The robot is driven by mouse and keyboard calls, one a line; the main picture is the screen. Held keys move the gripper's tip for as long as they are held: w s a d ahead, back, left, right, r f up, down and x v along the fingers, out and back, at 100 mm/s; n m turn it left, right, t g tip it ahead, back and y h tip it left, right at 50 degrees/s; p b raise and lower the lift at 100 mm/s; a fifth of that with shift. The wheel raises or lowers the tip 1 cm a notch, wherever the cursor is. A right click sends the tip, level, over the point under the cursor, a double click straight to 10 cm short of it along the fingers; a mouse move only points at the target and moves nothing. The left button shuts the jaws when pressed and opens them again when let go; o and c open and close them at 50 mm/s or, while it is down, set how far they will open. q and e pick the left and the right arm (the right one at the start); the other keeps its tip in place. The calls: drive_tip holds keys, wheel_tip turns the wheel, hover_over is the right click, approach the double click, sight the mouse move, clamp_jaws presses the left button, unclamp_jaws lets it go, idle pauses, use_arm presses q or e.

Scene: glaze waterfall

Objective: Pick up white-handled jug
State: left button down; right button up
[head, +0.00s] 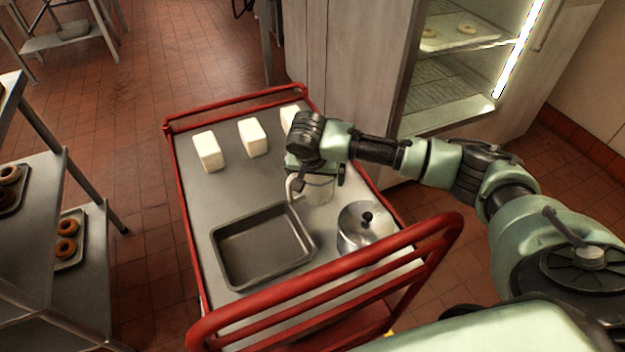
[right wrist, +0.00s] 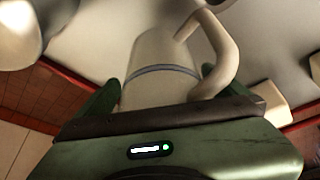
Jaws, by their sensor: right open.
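The white-handled jug (head: 320,192) stands on the cart, partly hidden under my right gripper (head: 316,172). Its pale handle (head: 293,187) shows on the left side of the jug in the head view. In the right wrist view the jug (right wrist: 160,58) is a pale body with a grey band, and its curved handle (right wrist: 226,56) is on the right. My right gripper (right wrist: 162,92) is open, with one green finger on each side of the jug body. I cannot tell whether the fingers touch it. My left gripper is not in view.
The red-railed cart (head: 195,196) also carries an empty metal pan (head: 265,248), a lidded metal pot (head: 352,239) close to the jug, and white blocks (head: 253,138) at the far end. A lit cabinet (head: 350,60) stands behind the cart. Shelves with donuts (head: 66,248) are at left.

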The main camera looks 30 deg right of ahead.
drive_tip(key=c, duration=1.3)
